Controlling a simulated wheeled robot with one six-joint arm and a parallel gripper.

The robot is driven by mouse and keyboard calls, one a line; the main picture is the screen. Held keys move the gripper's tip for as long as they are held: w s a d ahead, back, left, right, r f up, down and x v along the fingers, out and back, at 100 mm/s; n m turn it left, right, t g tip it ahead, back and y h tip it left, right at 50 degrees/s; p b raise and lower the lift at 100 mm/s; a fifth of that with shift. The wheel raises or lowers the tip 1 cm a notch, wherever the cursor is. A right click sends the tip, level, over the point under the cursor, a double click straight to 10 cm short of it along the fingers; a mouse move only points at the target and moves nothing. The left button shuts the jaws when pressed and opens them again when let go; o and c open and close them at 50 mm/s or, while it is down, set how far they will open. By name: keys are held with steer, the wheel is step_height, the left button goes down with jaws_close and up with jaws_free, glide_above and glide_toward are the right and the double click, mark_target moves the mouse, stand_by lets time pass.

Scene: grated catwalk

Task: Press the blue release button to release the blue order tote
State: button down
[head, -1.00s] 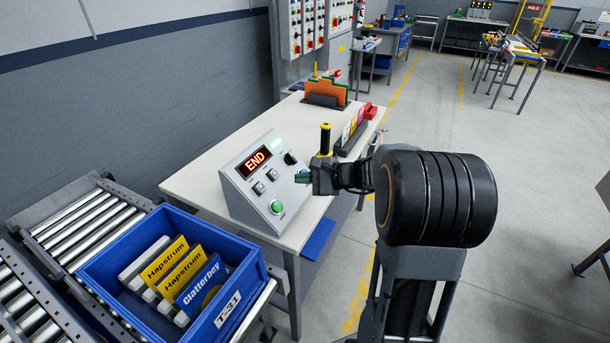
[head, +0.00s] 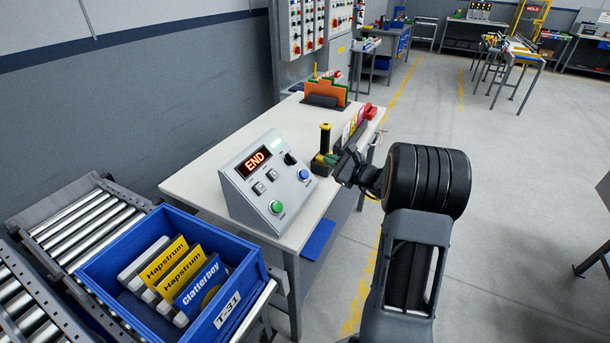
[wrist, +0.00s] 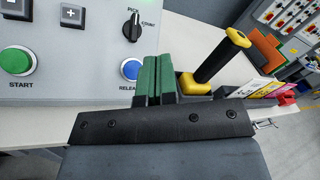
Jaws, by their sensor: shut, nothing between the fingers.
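The grey control box (head: 240,190) on the bench has a sloped panel with a lit END display (head: 254,161). The blue release button (head: 303,174) is at the panel's right, fully visible in the head view. The blue order tote (head: 250,287), marked T-31, sits at the lower left, holding yellow and blue packs.
A green START button (head: 276,207) and a black selector knob (head: 290,158) are on the same panel. A yellow-topped black post (head: 325,139) stands close behind my fingers. Roller conveyors (head: 85,222) lie beside the tote.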

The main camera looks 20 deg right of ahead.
mark_target(305, 174)
steer(key=w+a+f+b, duration=0.4)
steer(key=f, duration=0.2)
steer(key=shift+w, duration=0.15)
stand_by(0.4)
steer(key=shift+w+a+f+b, duration=0.1)
steer(key=shift+f+b, duration=0.1)
steer(key=shift+b, duration=0.25)
stand_by(1.6)
steer(key=shift+w+a, duration=0.15)
